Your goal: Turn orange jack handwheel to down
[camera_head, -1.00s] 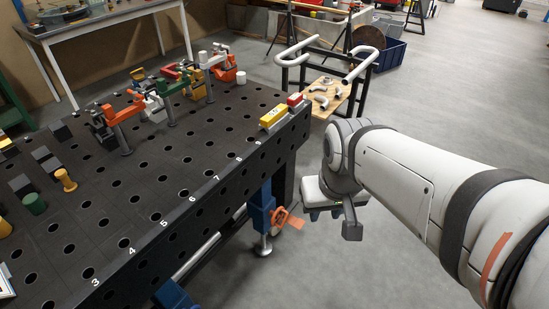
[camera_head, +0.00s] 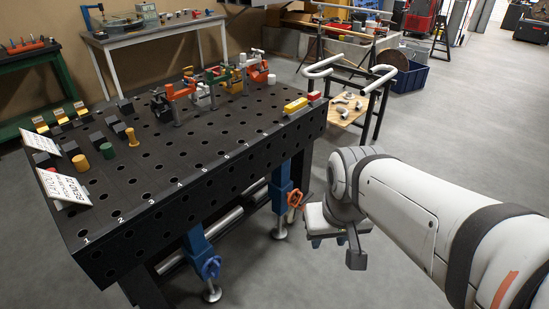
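The orange jack handwheel (camera_head: 294,199) is on the blue jack leg (camera_head: 281,190) under the right part of the black perforated table's (camera_head: 110,232) near side. My gripper (camera_head: 334,241) hangs below the white arm, to the right of and a little lower than the handwheel in the picture. It looks apart from the handwheel. Its fingers are mostly hidden beneath the wrist, so I cannot tell how far they are open. A dark block-shaped part (camera_head: 356,252) sticks out at the wrist's right.
A second jack with a blue handwheel (camera_head: 211,267) stands to the left under the table. Clamps (camera_head: 208,90) and a yellow block (camera_head: 295,106) are on the tabletop. A cart with grey tube handles (camera_head: 345,75) stands behind my arm.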

